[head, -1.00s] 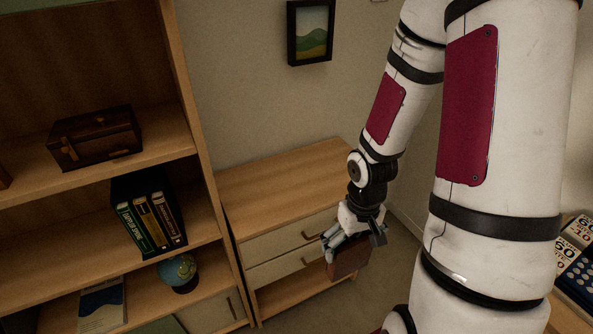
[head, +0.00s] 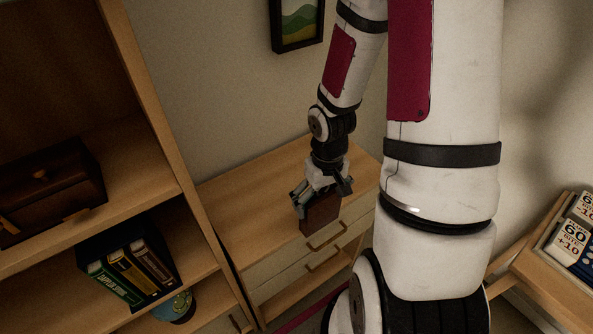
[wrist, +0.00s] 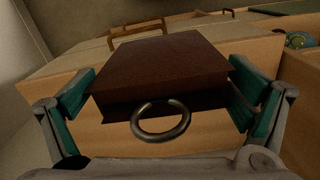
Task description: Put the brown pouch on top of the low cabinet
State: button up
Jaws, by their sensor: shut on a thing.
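The brown pouch (head: 320,214) is a dark brown box-like thing with a metal ring (wrist: 160,122) that shows in the wrist view. My gripper (head: 322,196) is shut on it, with a green-padded finger at each side of the pouch (wrist: 165,62) in the wrist view. The low cabinet (head: 250,195) is light wood with a flat top and pale drawers. In the head view the pouch overlaps the cabinet's top and front edge. I cannot tell whether it touches the cabinet.
A tall bookcase (head: 165,130) stands at the left, holding a brown chest (head: 50,190), several books (head: 130,268) and a globe (head: 177,306). A framed picture (head: 297,22) hangs on the wall. The visible cabinet top left of my gripper is clear.

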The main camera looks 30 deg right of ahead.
jog(key=w+d+f, duration=0.2)
jog(key=w, duration=0.4)
jog(key=w+d+f+p, duration=0.1)
jog(key=w+d+f, duration=0.1)
jog(key=w, duration=0.5)
jog(key=shift+w+d+f, duration=0.2)
jog(key=shift+d+f, duration=0.2)
jog(key=shift+d, duration=0.4)
jog(key=o, duration=0.9)
jog(key=shift+f, duration=0.15)
jog(key=shift+o, duration=0.2)
